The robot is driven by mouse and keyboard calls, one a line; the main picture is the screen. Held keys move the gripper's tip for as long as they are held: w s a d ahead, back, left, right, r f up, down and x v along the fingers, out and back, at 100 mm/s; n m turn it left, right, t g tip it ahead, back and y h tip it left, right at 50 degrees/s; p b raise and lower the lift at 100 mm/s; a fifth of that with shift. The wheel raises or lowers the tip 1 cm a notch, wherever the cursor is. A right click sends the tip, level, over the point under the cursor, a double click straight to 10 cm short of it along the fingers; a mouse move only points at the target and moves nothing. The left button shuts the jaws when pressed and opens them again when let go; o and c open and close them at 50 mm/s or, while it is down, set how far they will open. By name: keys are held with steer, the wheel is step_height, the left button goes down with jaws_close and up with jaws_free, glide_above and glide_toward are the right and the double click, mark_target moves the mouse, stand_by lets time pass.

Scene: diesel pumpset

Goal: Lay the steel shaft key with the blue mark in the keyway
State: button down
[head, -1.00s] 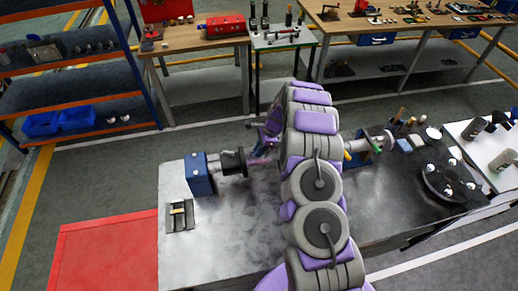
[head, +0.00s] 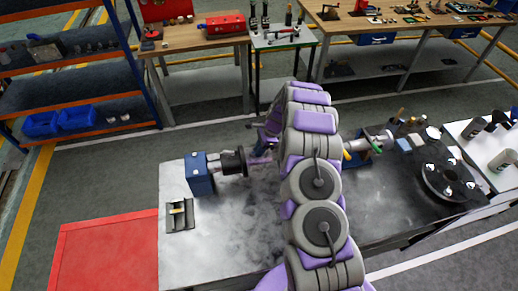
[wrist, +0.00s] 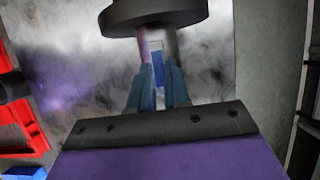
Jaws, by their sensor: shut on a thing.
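My gripper (wrist: 157,62) is shut on a narrow piece with blue on it, the shaft key (wrist: 158,73), seen between the two fingers in the wrist view. The fingers hide most of the key. A dark round hub (wrist: 153,14) is just beyond the fingertips; I cannot tell whether they touch. In the head view the hub (head: 233,161) sits beside a blue block (head: 199,174) on the grey bench. My arm hides much of the gripper and the shaft. I cannot make out the keyway or whether the key is in it.
A small grey tray (head: 188,226) with a yellow-marked piece lies at the bench's left. Another shaft end (head: 362,144) shows right of my arm. A dark flange with bolts (head: 446,178) lies on the right. The bench front between tray and arm is clear.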

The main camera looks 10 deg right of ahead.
steer(key=shift+f, duration=0.25)
steer(key=shift+r, duration=0.1)
steer(key=shift+r, duration=0.35)
steer(key=c, duration=1)
jaws_free()
steer(key=v, duration=1.7)
steer(key=shift+d+r+b, duration=0.1)
steer(key=shift+b, duration=0.25)
steer(key=shift+r, duration=0.1)
